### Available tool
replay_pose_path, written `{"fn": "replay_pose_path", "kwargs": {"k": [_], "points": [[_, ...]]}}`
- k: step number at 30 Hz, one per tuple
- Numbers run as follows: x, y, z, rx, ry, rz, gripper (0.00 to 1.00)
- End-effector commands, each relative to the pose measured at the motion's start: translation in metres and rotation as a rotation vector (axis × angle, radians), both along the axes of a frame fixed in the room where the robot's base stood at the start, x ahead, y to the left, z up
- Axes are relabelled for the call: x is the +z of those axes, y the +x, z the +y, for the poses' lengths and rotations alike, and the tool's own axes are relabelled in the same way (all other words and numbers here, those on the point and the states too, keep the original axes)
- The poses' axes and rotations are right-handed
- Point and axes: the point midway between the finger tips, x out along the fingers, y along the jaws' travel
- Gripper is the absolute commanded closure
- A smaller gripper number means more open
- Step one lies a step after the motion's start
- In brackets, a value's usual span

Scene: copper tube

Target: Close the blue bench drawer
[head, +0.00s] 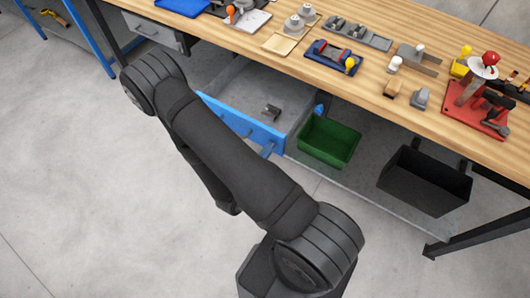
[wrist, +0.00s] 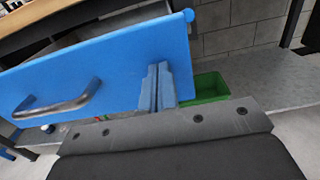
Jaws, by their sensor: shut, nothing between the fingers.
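The blue bench drawer stands pulled out below the wooden bench top, and its blue front (head: 240,124) faces out toward my arm. Its grey tray holds a small dark metal part (head: 271,112). In the wrist view the blue front (wrist: 120,55) fills the upper left, with a grey bar handle (wrist: 60,103) on it. My gripper (wrist: 157,78) is shut and empty, its fingertips before the front's right part, right of the handle. They look at or very near the surface; contact cannot be told for certain. My arm covers part of the drawer front in the head view.
A green bin (head: 329,141) stands right of the drawer on the lower shelf, and also shows in the wrist view (wrist: 207,86). A black bin (head: 425,180) is farther right. Another grey drawer (head: 152,31) is at left. Tools cover the wooden bench top (head: 380,100).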

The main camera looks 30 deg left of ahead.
Motion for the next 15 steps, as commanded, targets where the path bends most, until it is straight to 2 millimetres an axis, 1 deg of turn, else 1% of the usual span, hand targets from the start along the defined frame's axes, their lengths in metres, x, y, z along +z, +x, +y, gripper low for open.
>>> {"fn": "replay_pose_path", "kwargs": {"k": [8,15], "points": [[0.0,0.052,-0.002,-0.009,0.002,0.0,1.0],[0.001,0.105,-0.002,-0.009,0.003,-0.002,1.0]]}}
